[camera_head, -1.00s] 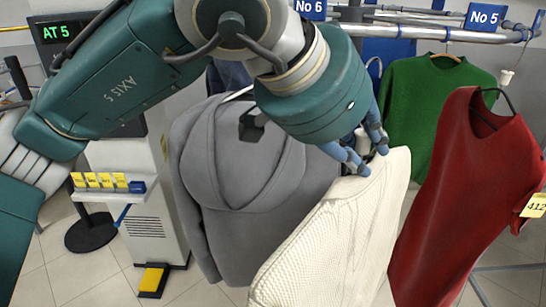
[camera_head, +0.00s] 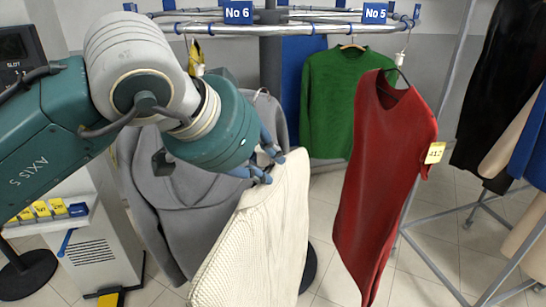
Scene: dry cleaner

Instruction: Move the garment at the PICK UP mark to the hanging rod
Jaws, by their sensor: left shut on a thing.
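A cream knitted garment (camera_head: 262,235) hangs tilted in the front middle. My left gripper (camera_head: 266,160) is shut at its top, by the collar; whether the fingers grip cloth or a hanger is hidden. A metal hanging rod (camera_head: 312,29) with blue signs No 6 (camera_head: 238,13) and No 5 (camera_head: 374,13) runs across the top, above and behind the gripper. A green sweater (camera_head: 335,100) and a red garment (camera_head: 383,175) hang near No 5. A grey hooded garment (camera_head: 165,205) hangs behind my left arm. No PICK UP mark is visible. My right gripper is out of view.
A white machine (camera_head: 85,245) with yellow tags stands at lower left, with a dark display (camera_head: 20,50) above. At right, a grey metal rack (camera_head: 420,245) carries dark, tan and blue clothes. Tiled floor (camera_head: 430,285) shows between the red garment and the rack.

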